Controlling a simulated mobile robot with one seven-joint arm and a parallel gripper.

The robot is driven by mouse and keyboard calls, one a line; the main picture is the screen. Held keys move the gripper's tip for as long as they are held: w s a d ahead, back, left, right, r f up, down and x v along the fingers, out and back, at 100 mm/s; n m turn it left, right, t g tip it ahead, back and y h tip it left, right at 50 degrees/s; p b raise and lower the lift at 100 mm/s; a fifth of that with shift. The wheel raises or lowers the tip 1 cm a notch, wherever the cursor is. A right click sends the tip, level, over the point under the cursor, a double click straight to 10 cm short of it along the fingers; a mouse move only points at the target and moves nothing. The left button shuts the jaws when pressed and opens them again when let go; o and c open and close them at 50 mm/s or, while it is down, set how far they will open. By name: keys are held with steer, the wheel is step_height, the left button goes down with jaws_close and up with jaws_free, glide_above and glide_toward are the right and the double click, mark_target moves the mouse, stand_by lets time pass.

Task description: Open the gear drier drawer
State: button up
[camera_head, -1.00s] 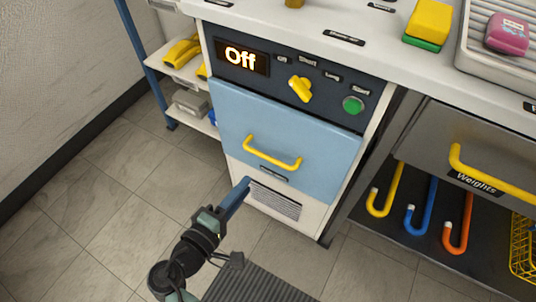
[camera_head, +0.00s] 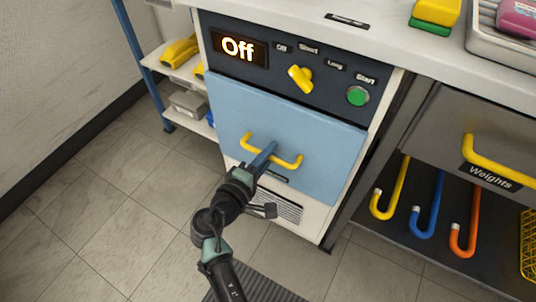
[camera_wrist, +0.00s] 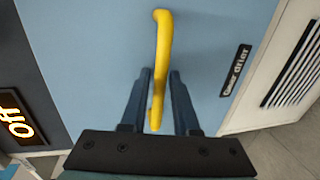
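The gear drier drawer (camera_head: 300,115) has a light blue front and looks shut below the dark control panel. Its yellow bar handle (camera_head: 284,159) runs across the front. My gripper (camera_head: 268,150) is at the middle of the handle. It also shows in the wrist view (camera_wrist: 160,85), with its fingers apart on either side of the handle and gaps visible.
The control panel (camera_head: 225,55) reads "Off" and has a yellow knob (camera_head: 300,78) and a green button (camera_head: 357,96). To the right are a grey "Weights" drawer (camera_head: 440,120) and several coloured hooks. A blue-framed shelf (camera_head: 150,60) stands left. The tiled floor in front is open.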

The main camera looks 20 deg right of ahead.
jaws_close()
stand_by(1.3)
